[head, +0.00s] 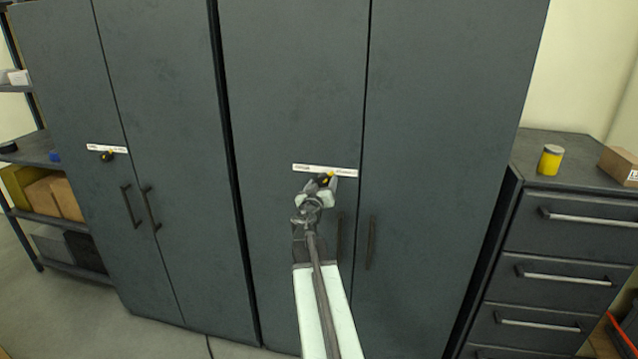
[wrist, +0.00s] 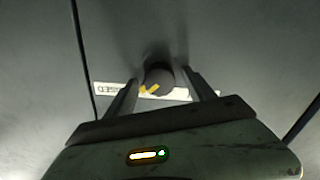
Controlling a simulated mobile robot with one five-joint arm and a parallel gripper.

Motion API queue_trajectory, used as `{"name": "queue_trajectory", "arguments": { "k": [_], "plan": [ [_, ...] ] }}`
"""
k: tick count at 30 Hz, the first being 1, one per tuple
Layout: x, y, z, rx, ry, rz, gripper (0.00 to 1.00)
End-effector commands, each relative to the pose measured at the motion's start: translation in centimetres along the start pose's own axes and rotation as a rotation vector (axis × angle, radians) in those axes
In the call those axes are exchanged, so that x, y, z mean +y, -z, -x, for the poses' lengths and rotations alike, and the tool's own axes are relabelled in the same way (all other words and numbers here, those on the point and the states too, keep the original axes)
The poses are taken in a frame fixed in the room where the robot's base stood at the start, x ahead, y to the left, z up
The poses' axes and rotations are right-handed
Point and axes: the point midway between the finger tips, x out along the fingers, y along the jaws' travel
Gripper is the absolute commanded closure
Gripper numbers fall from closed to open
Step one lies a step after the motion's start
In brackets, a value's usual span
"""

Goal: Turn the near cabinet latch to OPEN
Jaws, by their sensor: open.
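The near cabinet (head: 290,90) is dark grey with two doors. Its latch is a small dark knob with a yellow pointer (head: 326,179), just under a white label strip (head: 310,168). In the wrist view the dark knob (wrist: 158,75) sits between the two fingers of my gripper (wrist: 163,90). The fingers are open, one on each side, with a gap visible. The yellow pointer (wrist: 149,89) lies toward the strip's lettered left end (wrist: 108,89), which seems to read CLOSED upside down. In the head view my gripper (head: 318,188) partly covers the latch.
A second cabinet (head: 165,70) on the left has its own label and yellow-marked latch (head: 107,155). Door handles (head: 371,242) stick out below and right of my gripper. A drawer unit (head: 560,205) with a yellow can (head: 549,160) stands at the right, and shelves (head: 45,160) at the left.

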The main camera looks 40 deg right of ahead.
Motion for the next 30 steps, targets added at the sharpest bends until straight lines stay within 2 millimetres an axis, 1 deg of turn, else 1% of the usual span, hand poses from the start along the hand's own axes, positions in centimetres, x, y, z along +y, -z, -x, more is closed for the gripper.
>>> {"name": "queue_trajectory", "arguments": {
  "k": [1, 7, 8, 9, 11, 12, 14, 15, 23, 30],
  "plan": [
    [0.05, -0.02, -0.34, 0.0, 0.0, 0.0, 0.37],
    [0.04, -0.02, -0.27, 0.0, 0.001, 0.0, 0.37],
    [0.04, -0.01, -0.27, 0.0, 0.001, 0.0, 0.43],
    [0.03, -0.01, -0.26, 0.0, 0.001, 0.0, 0.54],
    [0.02, -0.01, -0.26, 0.0, 0.001, 0.0, 0.7],
    [0.01, -0.01, -0.26, 0.0, 0.001, 0.0, 0.81],
    [0.0, 0.0, -0.25, 0.0, 0.001, 0.0, 0.98],
    [0.0, 0.0, -0.25, 0.0, 0.001, 0.0, 0.99],
    [-0.04, 0.01, -0.23, 0.0, 0.002, 0.033, 0.99],
    [-0.09, 0.02, -0.22, -0.001, 0.003, 0.167, 0.99]
  ]
}}
